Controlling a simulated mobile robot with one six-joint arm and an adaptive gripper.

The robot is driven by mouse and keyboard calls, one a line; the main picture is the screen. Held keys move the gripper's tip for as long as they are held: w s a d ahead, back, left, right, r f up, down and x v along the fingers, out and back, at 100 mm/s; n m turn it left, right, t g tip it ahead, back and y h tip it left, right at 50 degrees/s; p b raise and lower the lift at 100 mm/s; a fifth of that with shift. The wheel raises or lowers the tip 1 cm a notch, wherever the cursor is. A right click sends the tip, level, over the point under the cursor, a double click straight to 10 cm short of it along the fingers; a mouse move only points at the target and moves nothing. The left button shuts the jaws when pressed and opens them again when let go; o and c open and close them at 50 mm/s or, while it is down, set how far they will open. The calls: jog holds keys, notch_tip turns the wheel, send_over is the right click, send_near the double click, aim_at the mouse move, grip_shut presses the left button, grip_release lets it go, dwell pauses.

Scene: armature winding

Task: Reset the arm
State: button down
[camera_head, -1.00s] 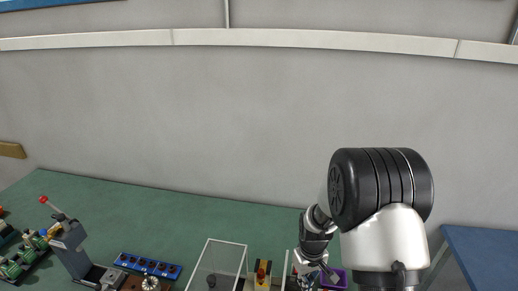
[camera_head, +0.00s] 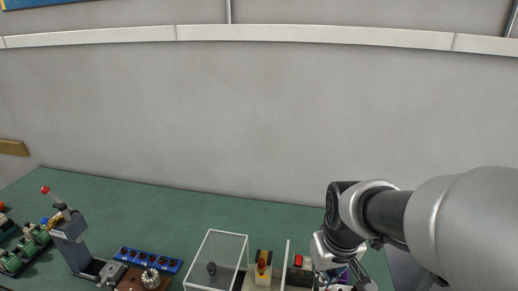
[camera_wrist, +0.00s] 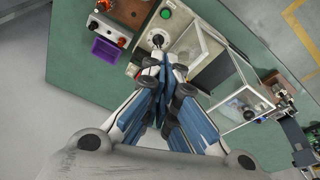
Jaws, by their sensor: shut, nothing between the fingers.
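My gripper (camera_wrist: 160,68) reaches up from the bottom of the wrist view, its fingers together and empty. In the wrist view it is above the front edge of the green bench (camera_wrist: 70,50), with its tips near a round grey part (camera_wrist: 157,38). In the head view my arm comes in from the right and bends down to the bench's right end. The fingers are hidden or cut off at the bottom edge there.
A clear-walled box (camera_head: 217,262) stands on the bench, with a blue socket strip (camera_head: 148,262) and a grey lever press (camera_head: 70,240) to its left. A purple bin (camera_wrist: 106,48) sits near the bench edge. The back of the bench is clear.

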jog(key=s+r+m+t+b, duration=0.1)
jog(key=s+b, duration=0.3)
jog(key=s, duration=1.1)
jog(key=shift+s+r+m+t, duration=0.2)
jog(key=shift+r+m+t, duration=0.3)
jog(key=shift+r, duration=0.4)
